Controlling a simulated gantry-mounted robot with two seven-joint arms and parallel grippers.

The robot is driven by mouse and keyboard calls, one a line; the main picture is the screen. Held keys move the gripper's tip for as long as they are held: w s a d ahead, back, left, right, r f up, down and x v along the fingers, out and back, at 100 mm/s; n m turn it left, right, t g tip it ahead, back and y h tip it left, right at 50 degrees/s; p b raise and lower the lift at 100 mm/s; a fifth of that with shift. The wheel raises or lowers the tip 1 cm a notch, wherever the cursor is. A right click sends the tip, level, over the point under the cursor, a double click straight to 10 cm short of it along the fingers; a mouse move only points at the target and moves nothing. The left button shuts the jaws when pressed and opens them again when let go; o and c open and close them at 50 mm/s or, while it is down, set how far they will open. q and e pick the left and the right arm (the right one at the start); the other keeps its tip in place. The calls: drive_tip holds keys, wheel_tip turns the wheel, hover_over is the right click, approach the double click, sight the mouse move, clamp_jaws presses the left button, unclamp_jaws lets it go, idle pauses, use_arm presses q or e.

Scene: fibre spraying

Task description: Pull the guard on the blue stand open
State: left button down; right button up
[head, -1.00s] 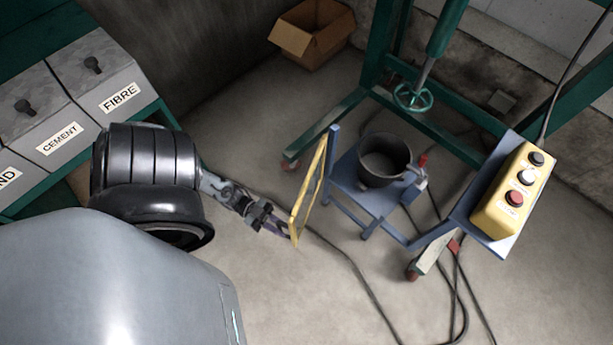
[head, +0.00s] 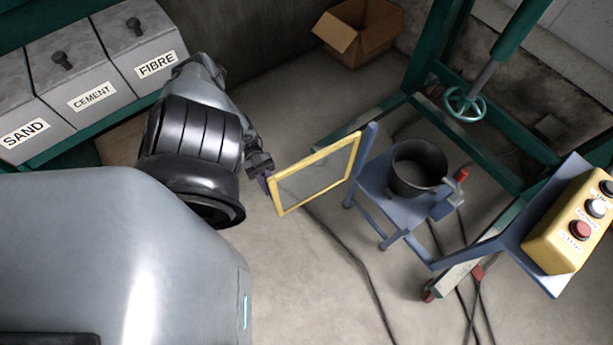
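The guard (head: 322,175) is a yellow-framed see-through panel in the head view, hinged to a post on the left of the blue stand (head: 392,209). It stands swung out to the left, away from the dark bucket (head: 418,168) on the stand. My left gripper (head: 266,181) is at the guard's free left edge, and its fingers appear to meet the yellow frame. My arm hides part of the gripper, and the fingers are too small to show clearly whether they are closed on the frame. My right gripper is not in view.
A yellow button box (head: 568,226) is mounted at the right. Grey bins labelled sand, cement and fibre (head: 138,45) stand at the upper left. An open cardboard box (head: 357,38) and cables (head: 358,262) lie on the floor.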

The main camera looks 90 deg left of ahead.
use_arm(q)
drive_tip(key=c, duration=1.2)
unclamp_jaws()
drive_tip(key=shift+c, duration=0.2)
drive_tip(key=shift+a, duration=0.1)
drive_tip(key=b+v, duration=0.2)
drive_tip(key=v, duration=0.8)
drive_tip(key=shift+a, duration=0.35)
drive_tip(key=shift+s, duration=0.1)
